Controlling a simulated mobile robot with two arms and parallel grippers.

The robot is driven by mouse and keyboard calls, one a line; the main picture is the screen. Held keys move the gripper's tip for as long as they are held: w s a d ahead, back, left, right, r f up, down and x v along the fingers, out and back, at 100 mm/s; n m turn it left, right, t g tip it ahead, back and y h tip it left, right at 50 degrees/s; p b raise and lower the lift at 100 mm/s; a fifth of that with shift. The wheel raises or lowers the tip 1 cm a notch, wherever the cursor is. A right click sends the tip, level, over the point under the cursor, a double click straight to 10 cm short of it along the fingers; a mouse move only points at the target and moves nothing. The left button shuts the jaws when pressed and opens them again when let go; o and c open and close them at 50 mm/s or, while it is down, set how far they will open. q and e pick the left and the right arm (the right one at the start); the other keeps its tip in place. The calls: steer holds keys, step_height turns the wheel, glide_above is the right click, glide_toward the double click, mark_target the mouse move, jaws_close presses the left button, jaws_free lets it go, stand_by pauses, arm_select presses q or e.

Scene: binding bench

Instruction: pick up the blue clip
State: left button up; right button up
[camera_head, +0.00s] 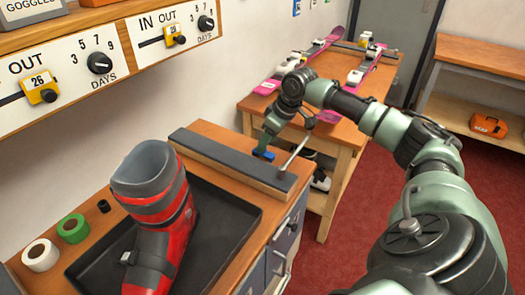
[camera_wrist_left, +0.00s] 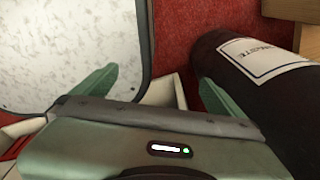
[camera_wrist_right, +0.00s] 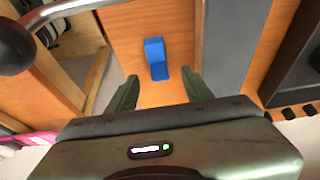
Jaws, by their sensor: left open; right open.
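The blue clip (camera_head: 264,154) lies on the wooden bench top near its far end, beyond the dark grey bar. In the right wrist view the blue clip (camera_wrist_right: 156,58) shows whole, a little ahead of and between my fingertips, with a gap to them. My right gripper (camera_wrist_right: 158,90) is open and empty; in the head view my right gripper (camera_head: 268,138) is just above the clip, its fingers partly hard to make out. My left gripper (camera_wrist_left: 150,80) is open and empty, away from the bench top, and does not show in the head view.
A dark grey bar (camera_head: 225,160) and a metal lever (camera_head: 297,150) stand close to the clip. A red boot (camera_head: 165,225) stands in a black tray (camera_head: 235,215). A dark labelled cylinder (camera_wrist_left: 240,75) is near my left gripper. Skis (camera_head: 370,65) lie on the bench behind.

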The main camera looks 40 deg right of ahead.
mark_target(266, 154)
steer(key=x, duration=0.4)
steer(key=shift+w+f+p, duration=0.15)
steer(key=shift+f+p, duration=0.15)
steer(key=shift+f, duration=0.05)
steer(key=shift+c, duration=0.3)
jaws_close()
steer(key=shift+r, duration=0.1)
